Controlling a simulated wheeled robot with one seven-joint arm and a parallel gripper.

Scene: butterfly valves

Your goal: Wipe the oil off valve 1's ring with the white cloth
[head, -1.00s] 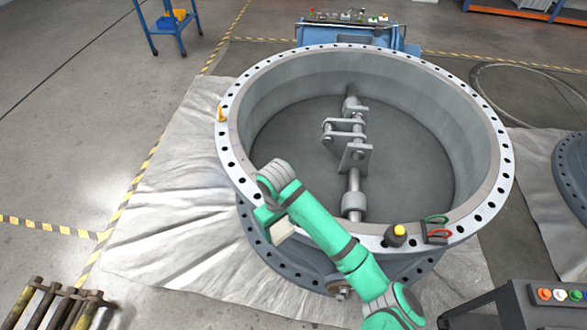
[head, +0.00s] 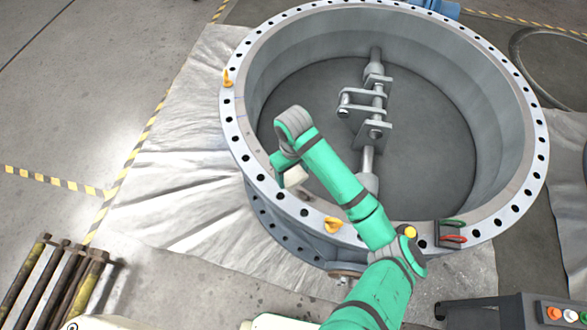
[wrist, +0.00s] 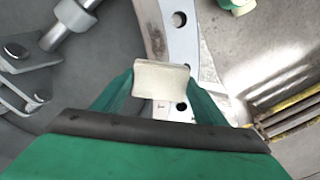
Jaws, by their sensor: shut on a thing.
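Valve 1's ring (head: 238,140) is a wide grey flange with bolt holes, around a round bore with a shaft and linkage inside. In the wrist view the ring (wrist: 182,50) runs past the cloth, with brownish, dark marks along its inner edge. My gripper (wrist: 160,88) is shut on the white cloth (wrist: 160,77), a small pale pad between the green fingers. In the head view the cloth (head: 297,177) is at the front left of the ring, near its inner edge. I cannot tell whether the cloth touches the ring.
Orange pieces stand on the ring at left (head: 227,78) and front (head: 333,225). A yellow knob (head: 410,232) and a dark holder with red and green handles (head: 450,235) are at front right. A rack of rusty bars (head: 50,285) lies lower left; a button box (head: 555,312) is lower right.

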